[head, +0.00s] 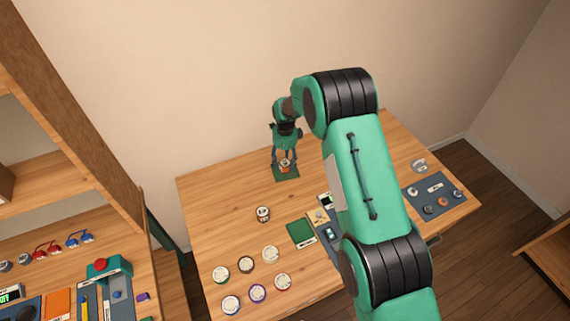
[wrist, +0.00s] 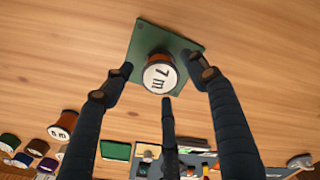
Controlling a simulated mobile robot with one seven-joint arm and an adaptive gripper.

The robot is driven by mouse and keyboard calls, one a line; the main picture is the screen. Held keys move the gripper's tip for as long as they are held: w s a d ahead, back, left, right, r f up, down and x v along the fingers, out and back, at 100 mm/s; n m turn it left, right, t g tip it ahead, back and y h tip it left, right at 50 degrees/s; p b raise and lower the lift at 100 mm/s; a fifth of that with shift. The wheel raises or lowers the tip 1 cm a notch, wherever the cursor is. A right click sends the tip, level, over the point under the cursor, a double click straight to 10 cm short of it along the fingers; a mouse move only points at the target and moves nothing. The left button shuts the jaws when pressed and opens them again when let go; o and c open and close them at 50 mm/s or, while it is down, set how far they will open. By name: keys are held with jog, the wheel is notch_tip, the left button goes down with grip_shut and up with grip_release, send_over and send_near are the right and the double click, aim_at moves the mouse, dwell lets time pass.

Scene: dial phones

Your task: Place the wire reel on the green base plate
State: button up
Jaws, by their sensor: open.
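The wire reel (wrist: 160,74) has a copper-brown side and a white top marked "7 m". It stands on the green base plate (wrist: 187,46), near the middle of it, in the wrist view. In the head view the reel (head: 285,163) and the plate (head: 291,174) are at the back of the wooden table. My gripper (head: 284,156) is just above the reel. In the wrist view its fingers (wrist: 168,74) are spread on either side of the reel, with visible gaps.
Another reel (head: 263,213), marked "6 m" in the wrist view (wrist: 62,124), stands alone. Several more reels (head: 247,264) stand at the front left. A second green plate (head: 301,233) lies beside small parts near mid-table. A dark mat (head: 432,187) with parts is at right. The table's back left is clear.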

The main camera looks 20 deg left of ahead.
aim_at(285, 162)
notch_tip(285, 162, up, 10)
dwell(0.5)
jog(key=shift+f, duration=0.1)
dwell(0.4)
